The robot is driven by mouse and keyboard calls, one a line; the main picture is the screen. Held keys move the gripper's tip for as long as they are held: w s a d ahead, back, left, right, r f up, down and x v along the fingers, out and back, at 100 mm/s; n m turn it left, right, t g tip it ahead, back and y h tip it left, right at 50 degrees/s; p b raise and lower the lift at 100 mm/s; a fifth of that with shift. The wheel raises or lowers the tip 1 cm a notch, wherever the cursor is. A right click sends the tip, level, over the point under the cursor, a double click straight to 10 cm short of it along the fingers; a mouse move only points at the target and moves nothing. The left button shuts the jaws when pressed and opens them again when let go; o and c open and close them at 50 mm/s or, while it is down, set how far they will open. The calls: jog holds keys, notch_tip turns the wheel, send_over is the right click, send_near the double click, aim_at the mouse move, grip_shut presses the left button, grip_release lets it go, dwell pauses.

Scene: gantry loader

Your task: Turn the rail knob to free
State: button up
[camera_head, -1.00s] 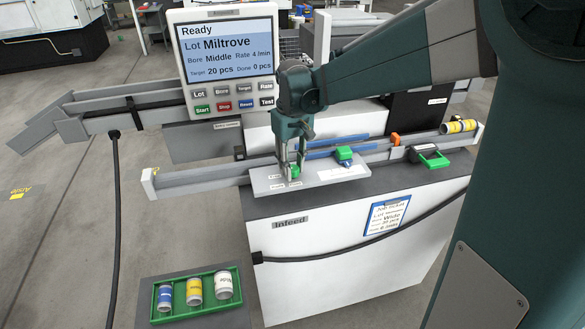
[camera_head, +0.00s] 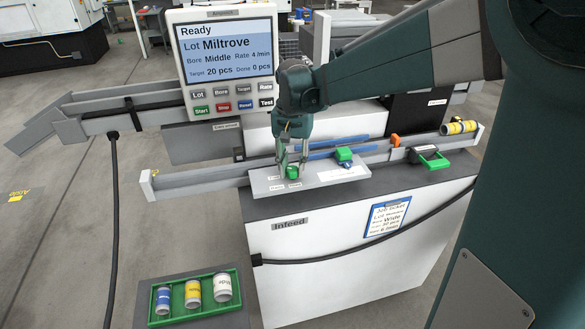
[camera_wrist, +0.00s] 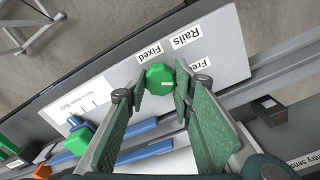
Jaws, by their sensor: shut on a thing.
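The green rail knob (camera_wrist: 158,77) sits on a pale plate (camera_wrist: 228,40) marked "Rails", "Fixed" and "Free", printed upside down in the wrist view. It also shows in the head view (camera_head: 292,172). My gripper (camera_wrist: 162,88) points down at the plate and is shut on the knob, with one finger on each side. A small pale mark shows on the knob's face. It lies toward the "Free" side in the wrist view, but its exact pointing is too small to tell.
A green handle (camera_head: 430,158) is farther right. The panel (camera_head: 225,60) reads "Ready". A green tray (camera_head: 181,309) with three cylinders lies low at the left. A black cable (camera_head: 350,246) crosses the infeed cabinet.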

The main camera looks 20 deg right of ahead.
aim_at(293, 168)
dwell(0.3)
jog(key=o, duration=0.9)
jog(key=shift+r, duration=0.15)
notch_tip(293, 168, up, 12)
dwell(0.5)
